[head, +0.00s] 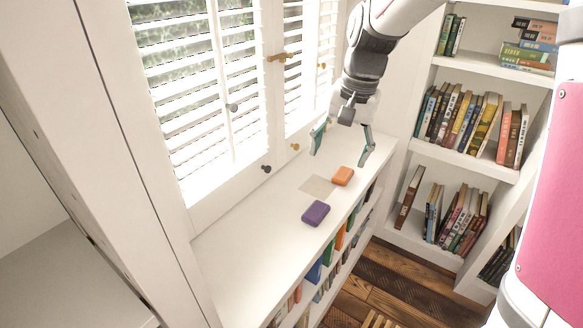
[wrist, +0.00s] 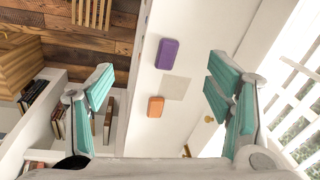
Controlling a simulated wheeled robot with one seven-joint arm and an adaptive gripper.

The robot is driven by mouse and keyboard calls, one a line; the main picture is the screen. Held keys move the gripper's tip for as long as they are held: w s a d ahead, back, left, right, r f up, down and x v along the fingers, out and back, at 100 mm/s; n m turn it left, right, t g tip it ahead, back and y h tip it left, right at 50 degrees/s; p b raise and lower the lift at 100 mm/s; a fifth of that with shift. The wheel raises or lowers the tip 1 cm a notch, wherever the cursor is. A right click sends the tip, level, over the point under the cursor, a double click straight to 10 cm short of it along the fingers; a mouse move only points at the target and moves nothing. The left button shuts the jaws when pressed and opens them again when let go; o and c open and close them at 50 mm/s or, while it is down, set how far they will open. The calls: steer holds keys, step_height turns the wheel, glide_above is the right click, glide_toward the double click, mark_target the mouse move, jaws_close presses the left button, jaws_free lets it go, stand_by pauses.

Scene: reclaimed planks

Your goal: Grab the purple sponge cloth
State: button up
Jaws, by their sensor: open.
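The purple sponge cloth (head: 316,213) is a small rounded block lying flat on the white shelf top (head: 262,235) below the window. In the wrist view the purple sponge cloth (wrist: 167,54) lies ahead of the fingers, near the upper middle. My gripper (head: 341,145) is open and empty above the shelf's far end, apart from the cloth. In the wrist view its teal fingers (wrist: 162,97) are spread wide on both sides.
An orange block (head: 343,176) lies behind the purple cloth, beside a flat beige square (head: 318,186). Shuttered windows (head: 205,90) border the shelf on the left. A bookcase (head: 465,160) stands at right. The shelf's near part is bare.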

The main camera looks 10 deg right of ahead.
steer(key=w+f+m+g+h+b, duration=0.1)
steer(key=w+f+m+b, duration=0.15)
steer(key=w+f, duration=1.1)
steer(key=b, duration=0.2)
glide_above(316, 210)
steer(key=f, duration=1.1)
steer(key=shift+s, duration=0.25)
steer(key=f, duration=0.5)
steer(key=shift+w, duration=0.3)
steer(key=c, duration=1)
